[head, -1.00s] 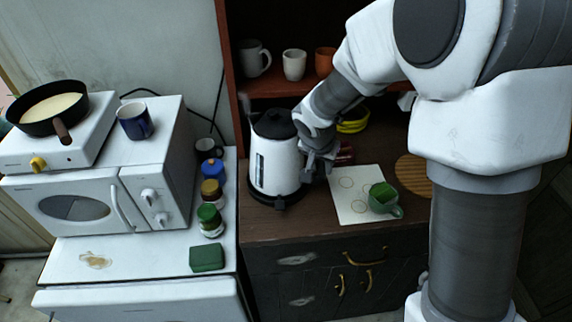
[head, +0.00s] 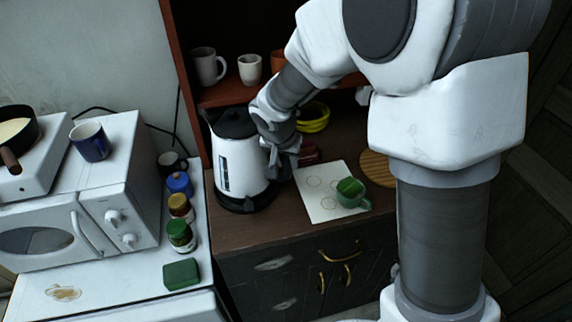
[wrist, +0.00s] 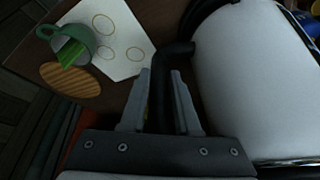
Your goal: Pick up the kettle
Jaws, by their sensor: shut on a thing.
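The white kettle (head: 240,160) with a black lid and black base stands upright on the dark wooden cabinet top. Its white body also fills the right of the wrist view (wrist: 255,85). My gripper (head: 280,165) is at the kettle's right side. In the wrist view my gripper (wrist: 160,85) has its two fingers either side of the black handle (wrist: 173,58) and is shut on it. The lower part of the handle is hidden between the fingers. I see no clear gap between the kettle and its base.
A paper sheet (head: 318,209) with a green mug (head: 352,194) lies right of the kettle, near a round wooden board (head: 376,165). A yellow bowl (head: 314,117) is behind. Several jars and a white microwave (head: 60,232) stand to the left. A shelf (head: 225,92) with cups is above.

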